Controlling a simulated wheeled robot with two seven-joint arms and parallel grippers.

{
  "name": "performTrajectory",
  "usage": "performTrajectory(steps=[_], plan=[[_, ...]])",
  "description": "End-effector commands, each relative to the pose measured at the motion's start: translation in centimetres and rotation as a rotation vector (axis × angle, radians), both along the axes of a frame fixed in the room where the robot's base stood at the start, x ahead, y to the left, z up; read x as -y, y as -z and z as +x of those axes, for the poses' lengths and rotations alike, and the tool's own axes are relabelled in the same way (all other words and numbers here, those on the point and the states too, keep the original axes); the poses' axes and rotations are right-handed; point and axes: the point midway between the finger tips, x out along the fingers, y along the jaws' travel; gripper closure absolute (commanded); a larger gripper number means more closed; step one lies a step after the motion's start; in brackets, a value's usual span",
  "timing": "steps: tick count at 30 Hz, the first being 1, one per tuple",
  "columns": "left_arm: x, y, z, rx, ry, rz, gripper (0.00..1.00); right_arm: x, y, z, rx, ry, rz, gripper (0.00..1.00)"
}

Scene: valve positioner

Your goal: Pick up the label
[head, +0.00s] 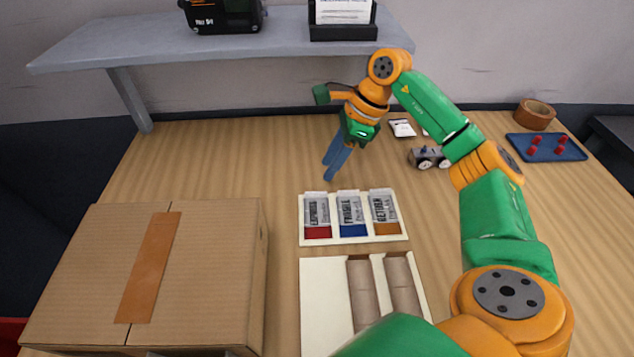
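Labels sit in a white three-slot tray (303,241) on the table: a red-ended one marked EXPRESS (317,216), a blue-ended one that seems to read FRAGILE (352,215), and an orange-ended one that seems to read RETURN (384,213). My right gripper (327,172) is above the table behind the tray, blue fingers pointing down and apart from the labels. The fingers overlap in this view, so their opening is unclear; I see nothing held. My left gripper is not in view.
A taped cardboard box (215,270) stands at the left. A white tray with brown tubes (325,300) lies in front. Behind are a small wheeled device (428,157), a tape roll (535,114) and a blue tray with red pegs (547,148). A grey shelf (150,42) overhangs the back.

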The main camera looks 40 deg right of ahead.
Motion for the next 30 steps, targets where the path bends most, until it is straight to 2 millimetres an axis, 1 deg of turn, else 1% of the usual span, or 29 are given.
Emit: performTrajectory(steps=[5,8,9,12,15,19,20,21,23,24,30], plan=[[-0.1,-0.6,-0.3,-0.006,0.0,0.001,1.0,-0.9,2.2,0.2,-0.008,-0.003,0.0,0.61],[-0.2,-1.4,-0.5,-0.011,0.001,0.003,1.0,-1.7,4.0,0.3,-0.008,-0.003,0.001,0.61],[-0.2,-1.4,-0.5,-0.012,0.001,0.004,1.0,-1.9,4.8,0.4,-0.007,-0.002,0.002,0.61],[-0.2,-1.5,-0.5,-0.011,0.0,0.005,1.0,-2.4,6.1,0.8,-0.003,0.0,0.002,0.61],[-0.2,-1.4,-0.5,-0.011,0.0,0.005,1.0,-2.4,6.4,0.9,-0.001,0.001,0.001,0.61],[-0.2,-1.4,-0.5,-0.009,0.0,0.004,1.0,-2.4,6.4,0.9,-0.001,0.0,0.0,0.61],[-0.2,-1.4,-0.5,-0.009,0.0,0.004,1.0,-2.4,6.4,0.9,-0.001,0.0,0.0,0.69],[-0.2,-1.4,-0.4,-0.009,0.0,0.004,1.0,-2.4,6.4,0.9,-0.001,0.0,0.0,0.8],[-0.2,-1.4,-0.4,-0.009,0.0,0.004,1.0,-2.4,6.4,0.9,-0.001,0.0,0.0,0.96],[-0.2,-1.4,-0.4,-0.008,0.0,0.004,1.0,-2.4,6.4,0.9,-0.001,0.0,0.0,1.0],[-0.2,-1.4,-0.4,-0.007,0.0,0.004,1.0,-2.4,6.4,0.9,-0.001,0.0,0.0,1.0]])
